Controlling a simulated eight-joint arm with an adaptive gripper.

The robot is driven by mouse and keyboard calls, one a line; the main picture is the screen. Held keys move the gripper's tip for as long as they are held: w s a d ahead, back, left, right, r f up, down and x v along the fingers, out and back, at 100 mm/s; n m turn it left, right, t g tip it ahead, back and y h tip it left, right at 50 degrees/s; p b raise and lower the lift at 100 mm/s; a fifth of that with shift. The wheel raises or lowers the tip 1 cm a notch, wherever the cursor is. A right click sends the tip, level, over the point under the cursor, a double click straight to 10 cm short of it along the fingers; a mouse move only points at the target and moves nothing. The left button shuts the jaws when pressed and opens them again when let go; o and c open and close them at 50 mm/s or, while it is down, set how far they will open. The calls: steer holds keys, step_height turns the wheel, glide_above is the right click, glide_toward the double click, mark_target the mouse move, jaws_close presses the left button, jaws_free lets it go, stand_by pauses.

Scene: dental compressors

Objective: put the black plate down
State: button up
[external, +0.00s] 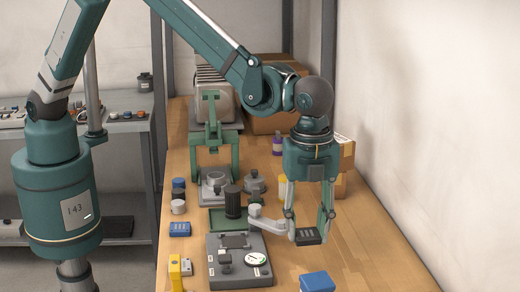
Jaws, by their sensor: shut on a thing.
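My gripper (309,232) hangs pointing down over the right part of the wooden bench, its two fingers shut on a small black plate (308,237). The plate is dark, flat and ribbed or slotted on top. I cannot tell whether its underside touches the bench or is slightly above it. The fingers hide its left and right ends.
A grey device with a round gauge (256,259) stands left of the plate, and a pale grey arm-shaped part (268,226) reaches close to my left finger. A blue block (317,282) lies in front. The bench to the right (375,250) is clear.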

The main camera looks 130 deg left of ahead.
steer(key=shift+f, duration=0.1)
steer(key=shift+f, duration=3.05)
steer(key=shift+f, duration=1.85)
steer(key=shift+f+b, duration=0.2)
steer(key=shift+b, duration=0.1)
steer(key=o, duration=0.9)
steer(key=shift+r, duration=0.15)
